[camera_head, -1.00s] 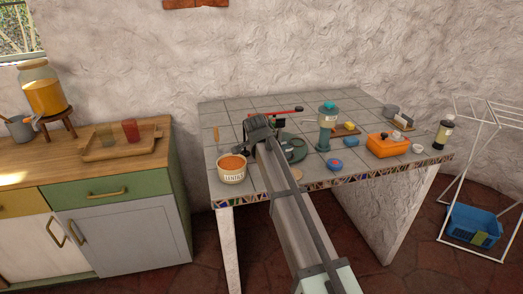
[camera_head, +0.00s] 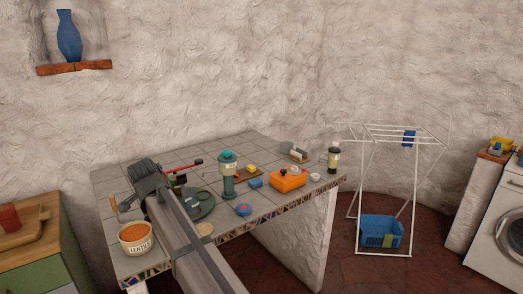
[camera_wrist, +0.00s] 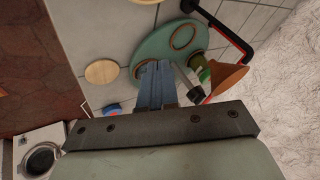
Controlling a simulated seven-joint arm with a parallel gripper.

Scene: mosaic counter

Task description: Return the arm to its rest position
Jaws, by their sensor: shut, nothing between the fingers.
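My gripper shows in the wrist view (camera_wrist: 157,68) as two blue-grey fingers held together, with nothing between them. In that view the fingertips overlap the edge of a round green tray (camera_wrist: 150,45); I cannot tell the height above it. In the head view my arm reaches from the bottom edge over the left part of the tiled table (camera_head: 240,146). Its dark wrist end is above and behind the lentils pot (camera_head: 136,248); the fingers are hidden there.
The green tray, a teal-topped grinder (camera_head: 228,180), a blue round item (camera_head: 243,209) and an orange box (camera_head: 287,181) stand on the table. An orange funnel (camera_wrist: 228,78) is close to the fingers' right in the wrist view. A drying rack (camera_head: 398,135) stands right, beyond open floor.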

